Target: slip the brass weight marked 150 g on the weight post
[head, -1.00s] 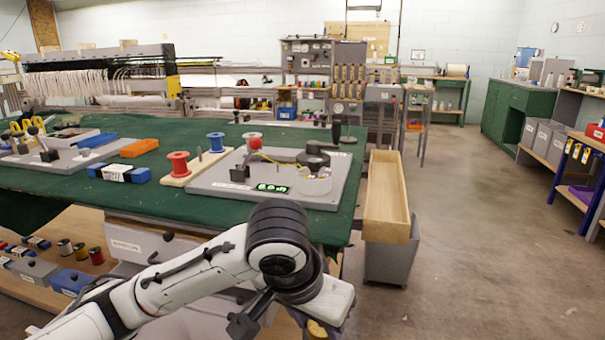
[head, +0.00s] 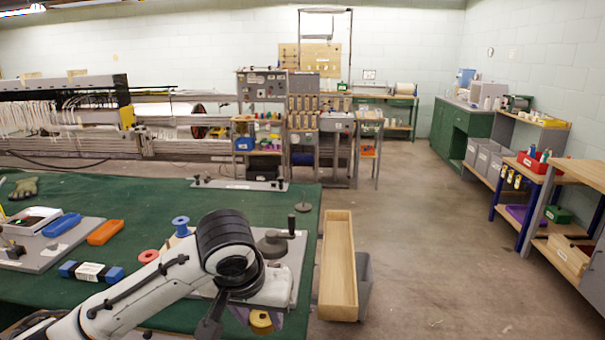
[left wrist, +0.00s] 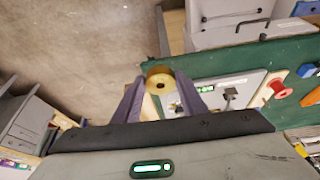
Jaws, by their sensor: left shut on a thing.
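A brass weight (head: 261,322) hangs at the end of my left arm in the head view. In the left wrist view the weight (left wrist: 160,78) is a round brass piece with a dark centre, between the two fingertips of my left gripper (left wrist: 160,92), which is shut on it. Its marking cannot be read. A grey base plate (head: 294,262) with a black-knobbed crank (head: 291,222) lies near the table's right edge, partly behind my left arm. I cannot make out the weight post. My right gripper is out of view.
A dark round disc (head: 303,207) stands near the right edge. A wooden tray (head: 338,255) is beside the table. Open floor lies right.

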